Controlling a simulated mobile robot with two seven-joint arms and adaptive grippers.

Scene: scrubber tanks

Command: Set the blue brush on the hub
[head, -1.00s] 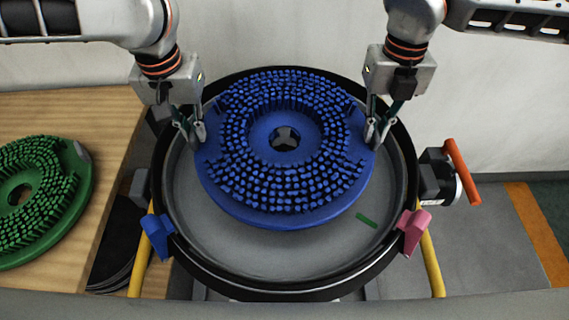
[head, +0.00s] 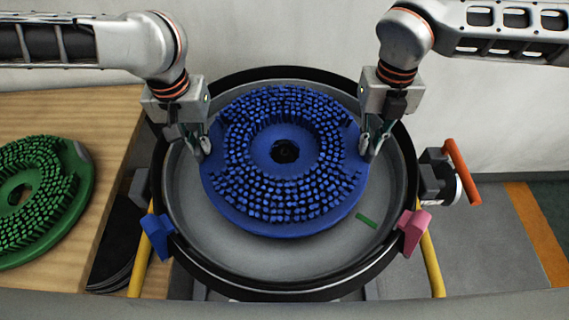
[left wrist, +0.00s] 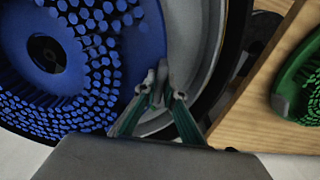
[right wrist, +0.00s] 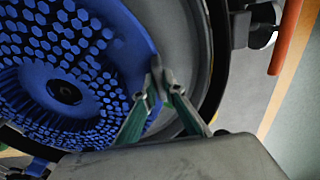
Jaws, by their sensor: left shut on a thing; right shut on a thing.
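The blue brush (head: 285,205) is a round disc with its bristles facing up and a hole in its middle. It is inside the round grey tank (head: 270,262), toward the back. My left gripper (head: 205,146) is shut on the brush's left rim, which also shows in the left wrist view (left wrist: 150,50). My right gripper (head: 365,146) is shut on its right rim, seen in the right wrist view (right wrist: 135,40). The hub is hidden under the brush; only a dark centre shows through the hole. I cannot tell whether the brush touches the hub.
A green brush (head: 40,190) lies on a wooden table (head: 112,130) at the left. A blue clip (head: 157,236) and a pink clip (head: 412,232) sit on the tank's front rim. An orange-handled lever (head: 462,172) stands at the right. A green mark (head: 367,221) is on the tank floor.

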